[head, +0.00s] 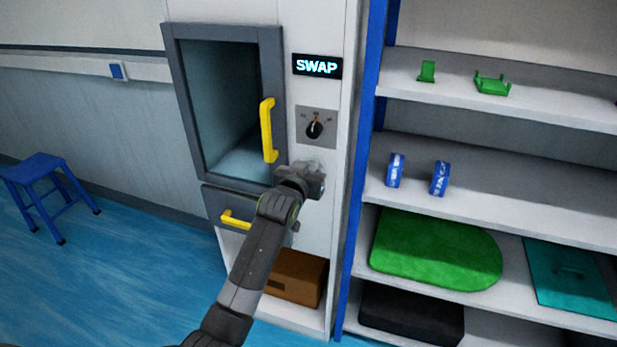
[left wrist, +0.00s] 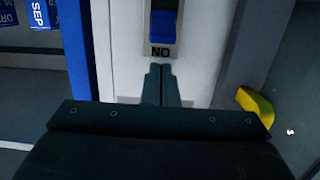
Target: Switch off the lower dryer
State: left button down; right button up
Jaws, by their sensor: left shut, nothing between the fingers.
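The tall white dryer cabinet (head: 335,110) stands mid-view in the head view. It has a grey-framed glass door (head: 225,95) above and a smaller grey front with a yellow handle (head: 235,220) below. My left gripper (head: 314,180) is in front of the white panel, below the dark knob (head: 314,129). In the left wrist view, my left gripper (left wrist: 160,72) is shut and empty, its fingertips just below a blue switch (left wrist: 163,25) and its label (left wrist: 160,51). The label reads "NO". I cannot tell whether the fingers touch the panel. The switch is hidden in the head view.
A lit "SWAP" display (head: 317,66) is above the knob. The upper yellow handle (head: 268,130) sticks out left of my gripper. To the right, a blue-edged shelf (head: 356,200) holds blue boxes and green parts. A blue stool (head: 42,170) stands left; the floor between is clear.

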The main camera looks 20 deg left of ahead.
pick_arm(q)
jog(key=shift+s+f, duration=0.4)
jog(key=shift+f, duration=0.2)
jog(key=shift+s+f, duration=0.35)
jog(key=shift+f, duration=0.2)
jog(key=shift+s+f+t+b, duration=0.1)
jog(key=shift+f+t+b, duration=0.15)
jog(key=shift+b, duration=0.35)
